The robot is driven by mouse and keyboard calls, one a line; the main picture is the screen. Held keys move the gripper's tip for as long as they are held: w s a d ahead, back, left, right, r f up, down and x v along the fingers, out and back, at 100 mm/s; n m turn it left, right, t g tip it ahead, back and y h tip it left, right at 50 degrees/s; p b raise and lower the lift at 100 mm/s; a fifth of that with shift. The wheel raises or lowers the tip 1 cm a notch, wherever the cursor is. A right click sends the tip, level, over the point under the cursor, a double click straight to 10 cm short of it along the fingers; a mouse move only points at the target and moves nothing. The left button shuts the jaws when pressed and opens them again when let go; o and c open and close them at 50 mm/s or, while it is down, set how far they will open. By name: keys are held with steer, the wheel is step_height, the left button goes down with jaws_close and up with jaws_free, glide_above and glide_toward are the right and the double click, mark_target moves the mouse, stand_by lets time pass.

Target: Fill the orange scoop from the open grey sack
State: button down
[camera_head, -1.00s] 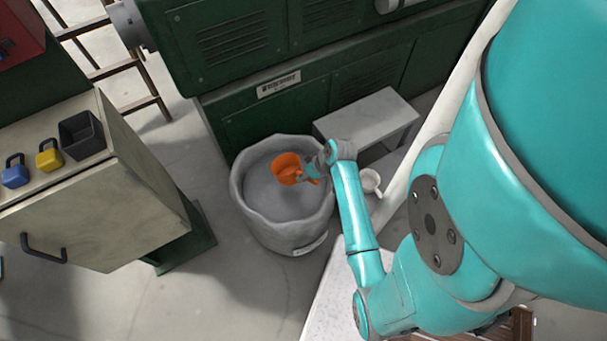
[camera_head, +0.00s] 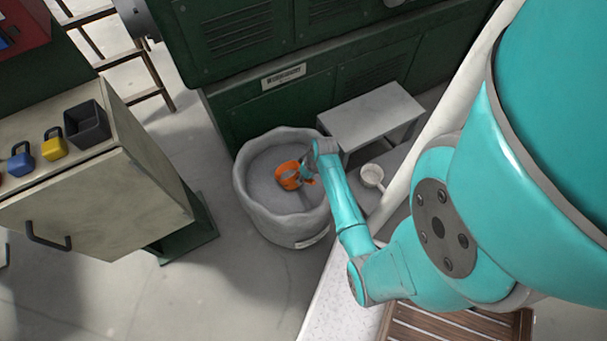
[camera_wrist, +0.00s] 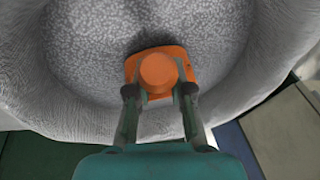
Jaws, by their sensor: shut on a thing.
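The open grey sack (camera_head: 247,203) stands on the floor in front of the green machine, filled with grey granular material (camera_wrist: 90,40). The orange scoop (camera_head: 288,176) is inside the sack's mouth, at the surface of the material; it also shows in the wrist view (camera_wrist: 158,70). My gripper (camera_head: 307,178) is shut on the scoop, and in the wrist view its two fingers (camera_wrist: 158,98) sit on either side of the orange part. The scoop looks tilted, with grey at its lower edge in the wrist view. How much is in its bowl cannot be told.
A grey bench (camera_head: 372,112) stands behind the sack to the right. A white cup-like scoop (camera_head: 372,174) lies right of my arm. A beige cabinet (camera_head: 100,205) at left carries padlocks (camera_head: 54,143) and a dark bin (camera_head: 87,124). Floor is clear between cabinet and sack.

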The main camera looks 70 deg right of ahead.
steer(key=shift+s+d+x, duration=0.1)
steer(key=shift+d+x, duration=0.05)
steer(key=shift+x, duration=1)
steer(key=shift+s+d+x, duration=0.1)
steer(key=shift+d+x, duration=0.05)
steer(key=shift+x, duration=0.95)
steer(key=shift+s+d+x, duration=0.1)
steer(key=shift+d+x, duration=0.05)
steer(key=shift+x, duration=1)
steer(key=shift+f, duration=0.1)
